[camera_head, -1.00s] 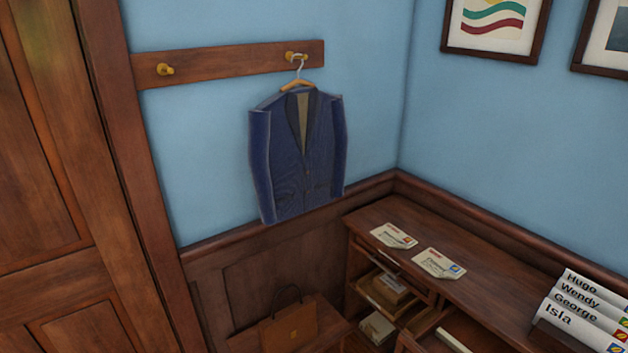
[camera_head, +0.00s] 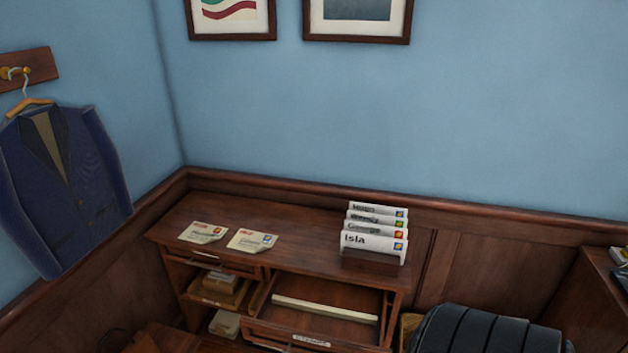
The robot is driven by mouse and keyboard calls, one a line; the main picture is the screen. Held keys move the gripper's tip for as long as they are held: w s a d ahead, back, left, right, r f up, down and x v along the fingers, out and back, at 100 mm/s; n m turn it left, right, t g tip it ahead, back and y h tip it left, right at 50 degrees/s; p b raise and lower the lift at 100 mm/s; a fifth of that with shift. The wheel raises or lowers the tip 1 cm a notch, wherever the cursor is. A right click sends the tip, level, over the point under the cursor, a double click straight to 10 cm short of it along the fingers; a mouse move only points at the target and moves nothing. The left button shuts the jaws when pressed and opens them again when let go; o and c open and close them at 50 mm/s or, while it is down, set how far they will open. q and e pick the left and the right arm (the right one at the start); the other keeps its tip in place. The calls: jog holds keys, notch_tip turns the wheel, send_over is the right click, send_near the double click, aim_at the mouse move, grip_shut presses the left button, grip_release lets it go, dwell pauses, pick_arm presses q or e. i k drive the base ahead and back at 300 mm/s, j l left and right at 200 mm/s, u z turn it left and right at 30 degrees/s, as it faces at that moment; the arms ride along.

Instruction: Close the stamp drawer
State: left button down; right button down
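A wooden desk (camera_head: 300,222) stands in the corner against the blue wall. A drawer (camera_head: 332,305) in its front right part is pulled out, with a pale strip lying across its inside. A small white label (camera_head: 310,341) is on the drawer's front, too small to read surely, so I cannot tell if this is the stamp drawer. The drawer's lower front is cut off by the picture's bottom edge. Neither of my grippers shows.
Two envelopes (camera_head: 255,240) lie on the desk top, beside a rack of name cards (camera_head: 374,238). Open shelves (camera_head: 218,288) hold papers at the left. A dark ribbed rounded object (camera_head: 485,330) stands right of the desk. A blue jacket (camera_head: 65,185) hangs at the left.

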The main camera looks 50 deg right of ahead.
aim_at(297, 313)
jog(key=z, duration=1.6)
